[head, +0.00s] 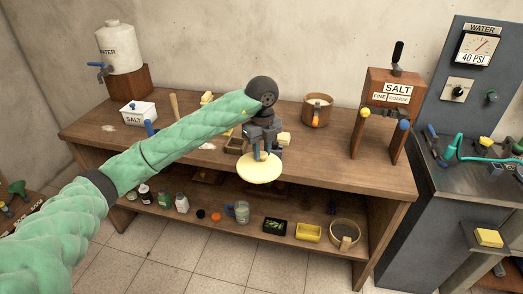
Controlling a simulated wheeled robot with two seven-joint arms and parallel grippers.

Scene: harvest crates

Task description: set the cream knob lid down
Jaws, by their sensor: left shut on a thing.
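The cream knob lid (259,170) is a round, pale yellow disc in the head view. My left gripper (261,153) is shut on its knob from above. The lid hangs about level at the front edge of the wooden bench top, in front of the bench from this view. I cannot tell whether it touches anything below. My left arm in its green padded sleeve reaches in from the left. My right gripper does not show.
The wooden bench (341,178) has a water jug (118,47), a salt box (138,114), a wooden pot (317,109) and a salt dispenser (391,88). The lower shelf holds a yellow tray (308,233) and several jars. Bare bench top lies right of the gripper.

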